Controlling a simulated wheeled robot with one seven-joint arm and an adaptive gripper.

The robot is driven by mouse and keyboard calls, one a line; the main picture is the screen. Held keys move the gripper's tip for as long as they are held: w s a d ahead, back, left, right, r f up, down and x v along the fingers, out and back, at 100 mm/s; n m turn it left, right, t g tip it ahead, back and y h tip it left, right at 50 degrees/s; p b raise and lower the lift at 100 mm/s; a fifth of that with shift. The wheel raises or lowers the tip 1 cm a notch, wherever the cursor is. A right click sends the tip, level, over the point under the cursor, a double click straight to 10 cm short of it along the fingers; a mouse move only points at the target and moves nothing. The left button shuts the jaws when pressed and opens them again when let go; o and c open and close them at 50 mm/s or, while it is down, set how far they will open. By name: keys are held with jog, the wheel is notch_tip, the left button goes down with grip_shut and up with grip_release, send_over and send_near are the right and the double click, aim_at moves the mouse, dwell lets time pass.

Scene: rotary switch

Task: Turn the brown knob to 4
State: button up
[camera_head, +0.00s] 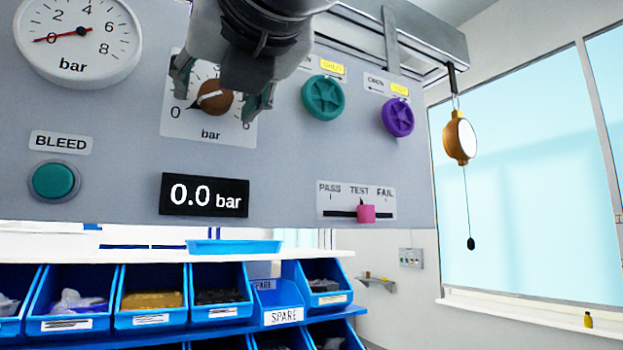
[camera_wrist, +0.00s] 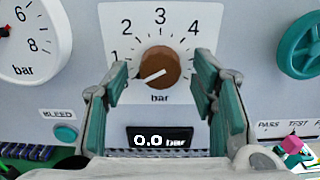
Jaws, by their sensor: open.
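The brown knob (camera_head: 216,101) sits on a white scale plate (camera_head: 176,128) on the grey panel. In the wrist view the brown knob (camera_wrist: 160,66) is in the middle, and its white pointer line slants to the lower left, toward the 0 end. The 4 (camera_wrist: 193,28) is at its upper right. My gripper (camera_head: 222,92) is open in front of the dial. In the wrist view the fingers of my gripper (camera_wrist: 162,78) stand left and right of the knob with gaps on both sides. Their depth relative to the knob is unclear. The display (camera_head: 204,195) reads 0.0 bar.
A pressure gauge (camera_head: 78,38) and a green BLEED button (camera_head: 54,181) are to the left. A green handwheel (camera_head: 324,97), a purple handwheel (camera_head: 398,117) and a pink slider (camera_head: 366,213) are to the right. Blue bins (camera_head: 220,312) stand below the panel.

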jog(key=c, duration=1.1)
jog(key=shift+c, duration=0.2)
